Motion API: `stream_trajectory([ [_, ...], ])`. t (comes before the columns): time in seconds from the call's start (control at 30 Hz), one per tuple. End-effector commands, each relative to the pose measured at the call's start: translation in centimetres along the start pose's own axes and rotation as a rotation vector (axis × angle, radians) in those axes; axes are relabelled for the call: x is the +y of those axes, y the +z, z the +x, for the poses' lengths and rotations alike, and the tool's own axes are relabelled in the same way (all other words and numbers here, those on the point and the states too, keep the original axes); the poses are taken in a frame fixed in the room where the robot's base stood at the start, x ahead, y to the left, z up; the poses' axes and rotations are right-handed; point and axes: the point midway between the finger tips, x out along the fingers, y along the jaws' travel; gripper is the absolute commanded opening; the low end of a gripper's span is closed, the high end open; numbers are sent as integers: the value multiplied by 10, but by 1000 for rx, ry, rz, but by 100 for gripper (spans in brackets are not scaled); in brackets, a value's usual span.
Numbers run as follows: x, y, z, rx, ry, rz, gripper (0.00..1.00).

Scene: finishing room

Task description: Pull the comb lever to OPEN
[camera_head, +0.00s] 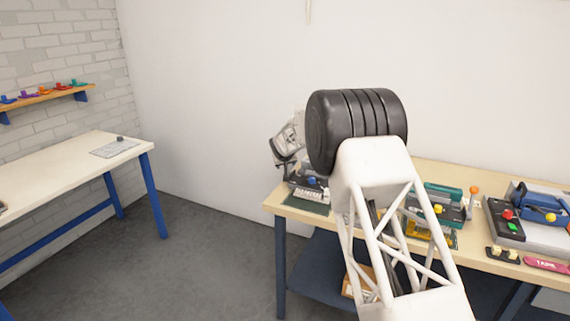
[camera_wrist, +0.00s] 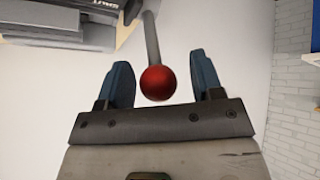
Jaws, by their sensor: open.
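A red ball knob (camera_wrist: 158,83) on a grey rod (camera_wrist: 152,38) shows in the wrist view; it looks like the end of the comb lever. My gripper (camera_wrist: 161,65) is open, with one blue finger on each side of the knob and a gap on both sides. The rod runs up to a grey machine (camera_wrist: 70,30) at the top left, cut off by the frame. Part of an upside-down label shows there, too cropped to read fully. In the head view, my gripper (camera_head: 287,150) hangs above the bench's left end; my arm hides the knob.
The bench (camera_head: 272,200) carries a small machine with a blue knob (camera_head: 311,181), a teal machine (camera_head: 443,194) and a blue machine (camera_head: 540,200). A pink tape piece (camera_head: 546,264) lies at the front edge. Another table (camera_head: 60,170) stands left, with open floor between.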

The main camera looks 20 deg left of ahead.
Motion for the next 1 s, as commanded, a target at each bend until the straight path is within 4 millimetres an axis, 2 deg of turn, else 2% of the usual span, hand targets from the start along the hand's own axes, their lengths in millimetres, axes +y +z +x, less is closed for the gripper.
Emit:
stream_trajectory([
  [0.43, 1, -1, -12, 1, 0, 0, 60],
  [1.0, 0, 0, -64, 1, 0, 0, 60],
])
